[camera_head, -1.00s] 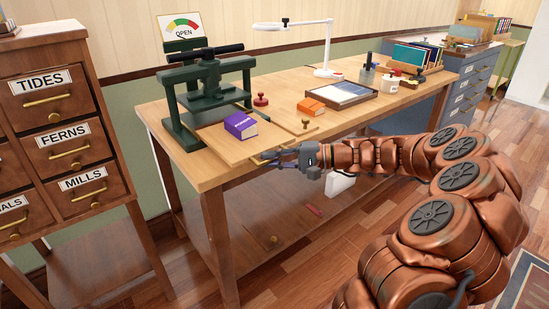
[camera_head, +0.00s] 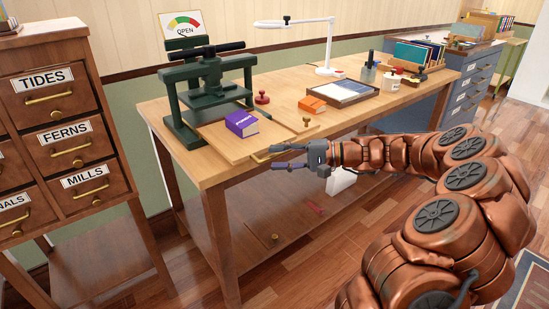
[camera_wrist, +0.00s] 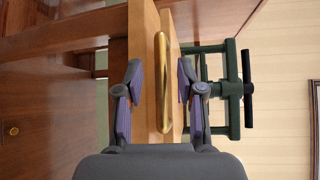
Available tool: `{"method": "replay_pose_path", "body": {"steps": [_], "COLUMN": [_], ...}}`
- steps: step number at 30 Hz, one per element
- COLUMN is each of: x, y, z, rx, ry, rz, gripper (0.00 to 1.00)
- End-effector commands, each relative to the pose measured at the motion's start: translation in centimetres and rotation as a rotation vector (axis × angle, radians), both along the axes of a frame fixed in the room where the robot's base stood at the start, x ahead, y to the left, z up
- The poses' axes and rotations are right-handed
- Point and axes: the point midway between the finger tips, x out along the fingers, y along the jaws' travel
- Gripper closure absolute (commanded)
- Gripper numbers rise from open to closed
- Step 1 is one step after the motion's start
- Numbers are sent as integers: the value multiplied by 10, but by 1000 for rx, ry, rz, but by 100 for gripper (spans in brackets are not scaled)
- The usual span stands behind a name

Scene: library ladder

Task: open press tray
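The press tray (camera_head: 222,146) is a flat wooden board at the foot of the dark green press (camera_head: 208,85), on the workbench. A brass bar handle (camera_head: 262,157) is on its front edge. My gripper (camera_head: 280,157) is at the bench's front edge, by this handle. In the wrist view the gripper (camera_wrist: 161,72) is open, with purple finger pads on both sides of the brass handle (camera_wrist: 161,82). Gaps show between the handle and both fingers. The tray's edge (camera_wrist: 173,28) stands behind the handle. A purple book (camera_head: 242,124) is on the board.
An orange book (camera_head: 311,105), a red stamp (camera_head: 262,98), a framed tray (camera_head: 345,93) and a lamp (camera_head: 328,50) stand on the workbench. A drawer cabinet (camera_head: 65,140) is at left. Wooden floor is open in front of the bench.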

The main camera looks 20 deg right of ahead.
Motion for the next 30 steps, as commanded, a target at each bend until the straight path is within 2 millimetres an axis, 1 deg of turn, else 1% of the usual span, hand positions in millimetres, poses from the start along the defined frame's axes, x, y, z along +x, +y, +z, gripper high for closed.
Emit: {"method": "replay_pose_path", "body": {"steps": [1, 9, 15, 21, 30], "x": [-4, -30, -45, -52, -53], "y": [-9, -53, -76, -86, -87], "z": [1, 8, 12, 14, 14], "rx": [-2, -2, -1, 0, 0], "ry": [-1, 0, 0, 1, 1], "rz": [-6, -6, -4, 0, 0], "gripper": [62, 62, 62, 62, 62]}}
